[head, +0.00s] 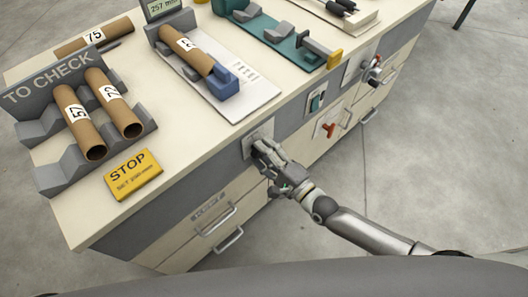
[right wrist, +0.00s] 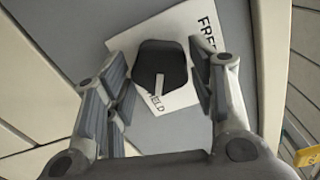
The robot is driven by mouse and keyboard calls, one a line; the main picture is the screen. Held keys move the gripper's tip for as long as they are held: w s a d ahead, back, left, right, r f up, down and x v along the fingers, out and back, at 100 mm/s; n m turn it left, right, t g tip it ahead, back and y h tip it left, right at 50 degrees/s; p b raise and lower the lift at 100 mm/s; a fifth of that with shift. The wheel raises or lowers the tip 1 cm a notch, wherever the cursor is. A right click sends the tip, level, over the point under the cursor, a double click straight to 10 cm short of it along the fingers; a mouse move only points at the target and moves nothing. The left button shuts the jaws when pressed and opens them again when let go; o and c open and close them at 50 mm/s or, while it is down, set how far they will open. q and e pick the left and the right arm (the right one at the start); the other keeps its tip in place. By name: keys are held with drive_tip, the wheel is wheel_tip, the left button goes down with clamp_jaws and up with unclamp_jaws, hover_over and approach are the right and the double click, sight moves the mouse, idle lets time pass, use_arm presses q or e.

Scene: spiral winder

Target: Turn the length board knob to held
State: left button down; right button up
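The length board knob (right wrist: 160,62) is a dark, rounded knob on a white plate (right wrist: 180,22) in the right wrist view. The plate reads "FREE" at upper right and "HELD", partly covered, below the knob. The knob's white pointer line aims down toward "HELD". My right gripper (right wrist: 160,85) is around the knob, one finger on each side, with narrow gaps visible between pads and knob. In the head view my right gripper (head: 266,158) is at the bench's front panel and hides most of the knob. My left gripper is not in view.
A red handle (head: 328,129) and a green switch (head: 317,100) sit on the front panel to the right. Drawer handles (head: 229,239) stick out below. On the bench top are a yellow STOP sign (head: 133,174), a rack with cardboard tubes (head: 78,120), and a white length board (head: 245,90).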

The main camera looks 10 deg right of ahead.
drive_tip(key=shift+o, duration=0.2)
drive_tip(key=v, duration=1.2)
idle(0.4)
drive_tip(key=s+d+f+n+g+h+p, duration=0.1)
drive_tip(key=d+f+n+g+h, duration=0.15)
drive_tip(key=f, duration=0.55)
drive_tip(key=s+d+f+n+g+h, duration=0.1)
drive_tip(key=d+f+n+h, duration=0.2)
drive_tip(key=f, duration=0.5)
drive_tip(key=s+d+f+n+g+h+p, duration=0.1)
drive_tip(key=s+d+f+n+g+h, duration=0.2)
drive_tip(key=f, duration=0.5)
drive_tip(key=s+d+f+n+g, duration=0.1)
drive_tip(key=s+f, duration=0.3)
drive_tip(key=s, duration=0.4)
drive_tip(key=s+d+f+n+g+h, duration=0.1)
drive_tip(key=s+f+n+g, duration=0.2)
drive_tip(key=s, duration=0.5)
drive_tip(key=s+d+f+n+g+h+p, duration=0.1)
drive_tip(key=s+f+n+g, duration=0.2)
drive_tip(key=s+f, duration=0.4)
drive_tip(key=shift+s+f, duration=0.25)
drive_tip(key=shift+s, duration=0.7)
